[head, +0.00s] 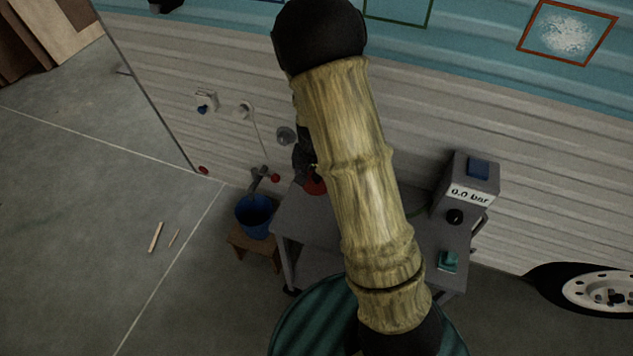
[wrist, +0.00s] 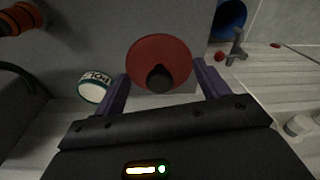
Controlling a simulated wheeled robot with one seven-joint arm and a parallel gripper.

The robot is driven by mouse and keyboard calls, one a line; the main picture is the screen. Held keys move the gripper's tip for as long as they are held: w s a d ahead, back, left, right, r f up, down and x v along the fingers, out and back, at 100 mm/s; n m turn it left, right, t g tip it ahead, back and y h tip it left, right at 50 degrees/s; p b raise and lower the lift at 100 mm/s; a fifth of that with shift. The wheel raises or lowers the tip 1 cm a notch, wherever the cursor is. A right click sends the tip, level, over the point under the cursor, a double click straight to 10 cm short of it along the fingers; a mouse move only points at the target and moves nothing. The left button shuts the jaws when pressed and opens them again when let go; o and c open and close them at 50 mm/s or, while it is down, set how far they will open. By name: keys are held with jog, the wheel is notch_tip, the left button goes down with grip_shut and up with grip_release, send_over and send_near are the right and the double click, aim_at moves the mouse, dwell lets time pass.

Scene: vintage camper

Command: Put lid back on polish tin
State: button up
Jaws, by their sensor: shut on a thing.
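The lid is a round red disc (wrist: 148,52) with a black knob, in the middle of the wrist view. My gripper (wrist: 162,84) is shut on it, one purple finger at each side. In the head view a bit of the red lid (head: 315,187) shows beside my arm, over the left end of the grey table. The polish tin (wrist: 93,93), white with a teal band and lettering starting "POLI", is left of my left finger in the wrist view, apart from the lid. My arm hides most of the gripper in the head view, and I cannot make out the tin there.
The grey table (head: 305,228) carries a grey box reading "0.0 bar" (head: 468,195) and a small teal item (head: 447,262) at its right. A blue bucket (head: 254,216) on a wooden stool (head: 250,244) stands to the left, below a tap (head: 259,178). A ribbed wall is behind.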

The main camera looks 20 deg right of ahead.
aim_at(314, 175)
dwell(0.6)
jog(key=n, duration=0.1)
jog(key=w+f+n, duration=0.1)
jog(key=n, duration=0.1)
jog(key=w+f+n, duration=0.1)
jog(key=shift+f+y, duration=0.25)
jog(key=shift+y, duration=0.05)
jog(key=shift+w+f+n, duration=0.15)
jog(key=shift+n, duration=0.35)
